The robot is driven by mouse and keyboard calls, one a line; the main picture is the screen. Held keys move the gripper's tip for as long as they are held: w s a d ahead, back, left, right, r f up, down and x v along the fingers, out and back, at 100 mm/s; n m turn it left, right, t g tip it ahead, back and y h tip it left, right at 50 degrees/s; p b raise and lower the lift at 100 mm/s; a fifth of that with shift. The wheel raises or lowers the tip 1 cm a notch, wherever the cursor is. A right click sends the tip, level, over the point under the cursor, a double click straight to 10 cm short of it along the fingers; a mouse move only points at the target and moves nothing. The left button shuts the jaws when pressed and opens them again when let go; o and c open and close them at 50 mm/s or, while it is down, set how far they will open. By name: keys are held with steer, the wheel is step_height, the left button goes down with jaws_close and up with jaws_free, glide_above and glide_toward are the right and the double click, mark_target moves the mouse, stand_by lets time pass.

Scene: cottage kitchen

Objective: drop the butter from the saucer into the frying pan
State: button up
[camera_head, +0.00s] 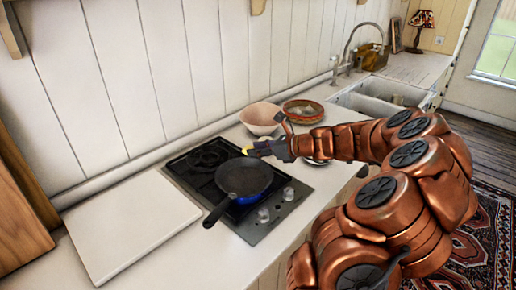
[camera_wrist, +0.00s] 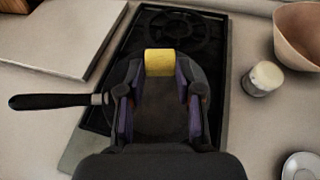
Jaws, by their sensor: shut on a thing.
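The yellow butter (camera_wrist: 160,63) is held between the fingertips of my gripper (camera_wrist: 160,80) in the wrist view. In the head view a bit of the butter (camera_head: 246,150) shows at the tip of my gripper (camera_head: 256,149). The dark frying pan (camera_head: 243,178) with a blue outside sits on the stove. In the wrist view the frying pan (camera_wrist: 160,118) lies below the gripper, with its handle to the left. The butter appears above the far edge of the pan. A pale saucer (camera_wrist: 302,166) is at the lower right of the wrist view, partly cut off.
The black stove (camera_head: 206,160) has knobs at its front right. A pinkish bowl (camera_head: 260,119) and a brown patterned bowl (camera_head: 303,110) stand behind the gripper. A small jar (camera_wrist: 264,78) stands right of the stove. A white board (camera_head: 130,226) lies left of the stove.

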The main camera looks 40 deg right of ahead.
steer(key=shift+f, duration=0.15)
steer(key=o, duration=0.7)
steer(key=v, duration=1.2)
stand_by(0.4)
